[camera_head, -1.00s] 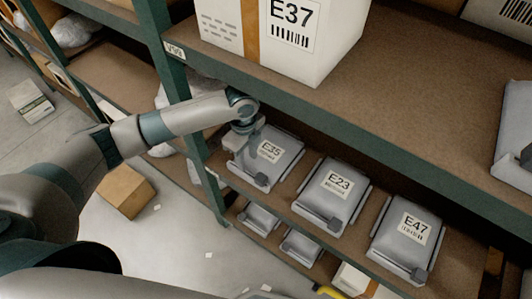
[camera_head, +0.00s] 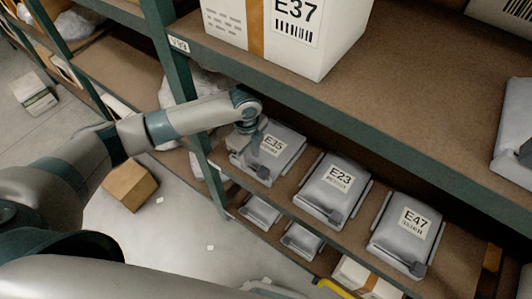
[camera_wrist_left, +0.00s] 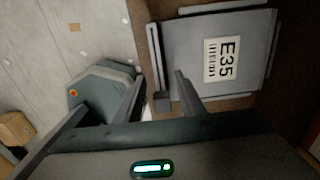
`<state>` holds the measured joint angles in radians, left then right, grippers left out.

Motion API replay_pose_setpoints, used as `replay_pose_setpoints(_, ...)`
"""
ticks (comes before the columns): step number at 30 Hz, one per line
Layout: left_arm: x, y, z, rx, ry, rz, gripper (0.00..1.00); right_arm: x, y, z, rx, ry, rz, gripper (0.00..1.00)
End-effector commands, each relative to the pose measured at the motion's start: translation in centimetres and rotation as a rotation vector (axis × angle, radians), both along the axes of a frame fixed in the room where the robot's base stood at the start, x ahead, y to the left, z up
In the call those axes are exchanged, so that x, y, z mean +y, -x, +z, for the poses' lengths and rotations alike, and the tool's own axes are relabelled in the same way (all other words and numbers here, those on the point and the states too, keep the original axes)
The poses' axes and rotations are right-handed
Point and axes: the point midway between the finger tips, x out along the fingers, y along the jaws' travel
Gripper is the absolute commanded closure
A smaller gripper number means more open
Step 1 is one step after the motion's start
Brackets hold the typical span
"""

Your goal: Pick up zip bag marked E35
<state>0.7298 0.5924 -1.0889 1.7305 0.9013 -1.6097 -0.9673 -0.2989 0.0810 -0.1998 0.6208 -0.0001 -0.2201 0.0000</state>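The zip bag marked E35 (camera_head: 287,153) is a flat grey pouch lying on the lower shelf, label up, leftmost in its row. In the left wrist view the bag (camera_wrist_left: 245,50) shows on the right, with a small dark block (camera_wrist_left: 162,101) at its near left edge. My left gripper (camera_head: 256,165) is low over the bag's left edge in the head view. In the left wrist view my left gripper (camera_wrist_left: 158,84) is open, its fingers apart with the dark block between or just beneath them. I cannot tell whether they touch it. My right gripper is not in view.
Bags E23 (camera_head: 334,187) and E47 (camera_head: 406,232) lie to the right on the same shelf. A green upright (camera_head: 184,88) stands left of my wrist. The upper shelf edge (camera_head: 330,118) runs close above, carrying carton E37 (camera_head: 338,45). More grey bags (camera_head: 301,240) lie below.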

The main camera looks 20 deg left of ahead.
Motion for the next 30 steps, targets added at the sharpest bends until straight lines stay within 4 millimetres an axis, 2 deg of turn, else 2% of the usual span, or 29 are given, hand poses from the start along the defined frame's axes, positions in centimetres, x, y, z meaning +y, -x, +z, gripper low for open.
replay_pose_setpoints(8, 0.2, 0.4, -2.7, 0.004, -0.001, 0.001, 0.64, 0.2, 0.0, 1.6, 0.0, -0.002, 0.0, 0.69)
replay_pose_setpoints(13, 0.1, 0.3, -4.6, 0.002, -0.001, 0.0, 0.64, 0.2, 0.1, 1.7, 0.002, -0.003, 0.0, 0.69)
replay_pose_setpoints(29, 0.2, 0.3, -5.0, 0.0, 0.0, -0.001, 0.64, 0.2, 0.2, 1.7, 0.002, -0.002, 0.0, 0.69)
replay_pose_setpoints(30, 0.2, 0.3, -5.0, 0.0, 0.0, -0.001, 0.71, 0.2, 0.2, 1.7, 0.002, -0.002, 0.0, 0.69)
